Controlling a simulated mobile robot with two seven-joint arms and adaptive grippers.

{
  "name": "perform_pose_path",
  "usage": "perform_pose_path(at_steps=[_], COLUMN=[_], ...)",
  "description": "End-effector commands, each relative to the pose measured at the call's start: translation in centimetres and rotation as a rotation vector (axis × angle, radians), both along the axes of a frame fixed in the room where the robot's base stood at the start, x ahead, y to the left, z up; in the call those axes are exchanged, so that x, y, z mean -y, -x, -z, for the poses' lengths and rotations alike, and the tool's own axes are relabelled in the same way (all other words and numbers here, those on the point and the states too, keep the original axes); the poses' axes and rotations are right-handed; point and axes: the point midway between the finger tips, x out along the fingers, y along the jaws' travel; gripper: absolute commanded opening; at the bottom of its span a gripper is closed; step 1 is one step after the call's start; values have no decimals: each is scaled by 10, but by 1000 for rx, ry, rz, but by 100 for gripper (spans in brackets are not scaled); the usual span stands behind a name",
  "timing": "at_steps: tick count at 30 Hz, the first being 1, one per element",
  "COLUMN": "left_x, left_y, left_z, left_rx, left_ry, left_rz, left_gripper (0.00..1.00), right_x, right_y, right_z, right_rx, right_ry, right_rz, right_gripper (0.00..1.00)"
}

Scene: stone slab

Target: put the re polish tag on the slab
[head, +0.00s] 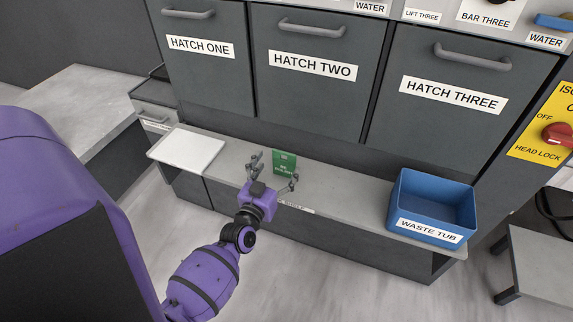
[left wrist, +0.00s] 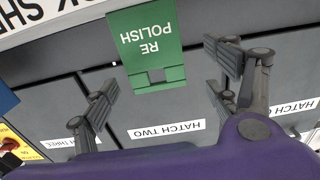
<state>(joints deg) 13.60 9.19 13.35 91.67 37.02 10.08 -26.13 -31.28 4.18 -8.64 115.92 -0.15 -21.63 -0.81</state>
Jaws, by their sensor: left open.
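The green re polish tag (head: 284,162) stands at the back of the grey shelf below the hatches. It shows in the left wrist view (left wrist: 147,45), its white lettering upside down, with a notch at its edge. My left gripper (head: 274,173) is open in front of the tag. In the left wrist view its two fingers (left wrist: 163,72) are spread with the tag between and beyond them, and I see no grip on it. A grey stone-like slab surface (head: 78,100) lies at the left; I cannot tell surely that it is the task's slab. My right gripper is not in view.
A white flat tray (head: 187,148) lies on the shelf's left end. A blue waste tub (head: 432,208) stands at its right end. Three closed hatches with handles rise behind. The shelf (head: 345,190) is clear between the tag and the tub.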

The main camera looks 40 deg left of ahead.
Motion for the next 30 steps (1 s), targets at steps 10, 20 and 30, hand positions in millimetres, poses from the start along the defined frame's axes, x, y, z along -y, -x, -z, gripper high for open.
perform_pose_path(at_steps=[10, 20, 30], left_x=[-5, -5, -4], left_y=[-42, -42, -42], left_z=[-4, -3, -4], left_rx=[0, -1, 0], left_ry=[-2, -1, 0], left_rz=[0, 1, 1], left_gripper=[80, 66, 32], right_x=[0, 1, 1], right_y=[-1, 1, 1], right_z=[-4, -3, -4], right_rx=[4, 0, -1], right_ry=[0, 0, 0], right_rz=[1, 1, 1], right_gripper=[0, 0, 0])
